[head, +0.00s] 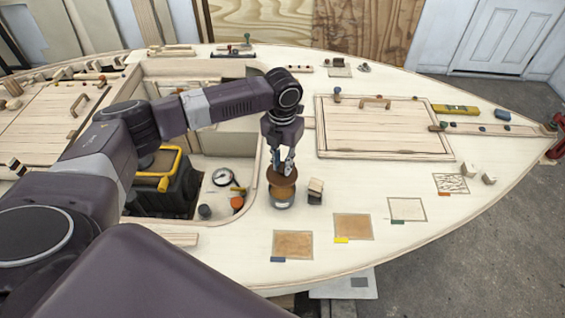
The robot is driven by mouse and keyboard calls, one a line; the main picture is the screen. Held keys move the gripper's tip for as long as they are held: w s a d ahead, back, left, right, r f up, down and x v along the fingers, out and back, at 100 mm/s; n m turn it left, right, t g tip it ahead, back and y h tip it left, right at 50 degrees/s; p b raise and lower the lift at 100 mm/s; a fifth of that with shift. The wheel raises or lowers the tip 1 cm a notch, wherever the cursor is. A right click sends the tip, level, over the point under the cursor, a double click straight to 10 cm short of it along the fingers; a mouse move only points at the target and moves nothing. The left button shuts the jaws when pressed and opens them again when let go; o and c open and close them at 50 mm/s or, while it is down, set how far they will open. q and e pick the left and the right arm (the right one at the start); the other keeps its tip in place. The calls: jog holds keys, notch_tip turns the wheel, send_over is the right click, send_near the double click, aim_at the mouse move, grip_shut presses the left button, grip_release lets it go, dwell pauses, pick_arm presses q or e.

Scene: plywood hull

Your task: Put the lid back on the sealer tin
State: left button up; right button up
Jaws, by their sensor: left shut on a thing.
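My left gripper (283,166) points down over the deck, with its fingers shut on a brown round lid (276,178). The sealer tin (281,201), a short round can with a greyish lower part, stands upright on the deck directly below. The lid hides the tin's top, and I cannot tell whether the lid touches the rim or is slightly above it. My right gripper is not in view.
A small wooden block on a dark base (315,191) stands just right of the tin. Left is the cockpit opening with a yellow-handled black case (172,185) and a round gauge (222,177). Sample patches (293,245) lie in front. A hatch (380,130) lies behind right.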

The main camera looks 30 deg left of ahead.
pick_arm(q)
jog(key=shift+f+b, duration=2.1)
jog(key=shift+b, duration=0.1)
jog(key=shift+f, duration=1)
jog(key=shift+r+p, duration=0.1)
jog(key=shift+p, duration=0.3)
jog(key=shift+f, duration=0.25)
jog(key=shift+p, duration=0.45)
